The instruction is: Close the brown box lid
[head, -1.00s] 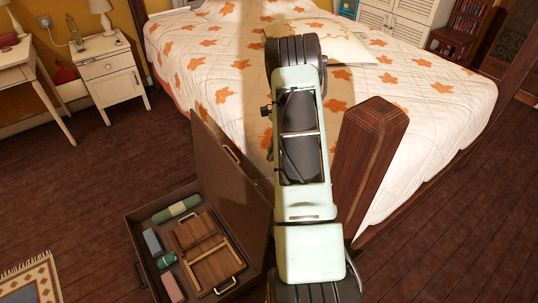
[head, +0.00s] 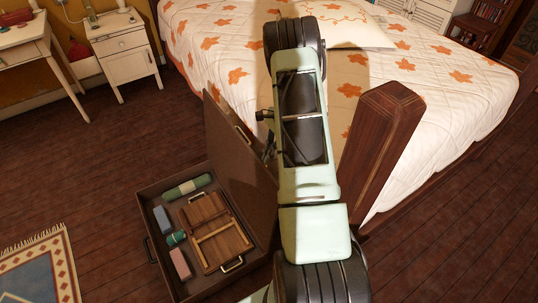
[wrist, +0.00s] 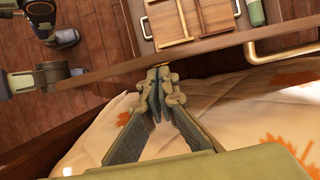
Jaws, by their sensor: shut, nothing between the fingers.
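The brown box (head: 160,255) is an open case on the floor beside the bed. Its lid (head: 240,170) stands raised on the bed side, tilted up, with a handle on its edge. In the wrist view the lid (wrist: 215,47) shows nearly edge-on as a brown strip across the picture. My gripper (wrist: 160,72) is shut and empty, its fingertips at the outer, bed side of the lid edge. I cannot tell if they touch it. In the head view my arm hides the gripper and the lid's right part.
The box holds a wooden folding piece (head: 213,232), a green roll (head: 188,187) and several small items. The bed (head: 440,85) and its wooden post (head: 380,145) stand close on the right. A rug (head: 40,268) lies at left; floor between is clear.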

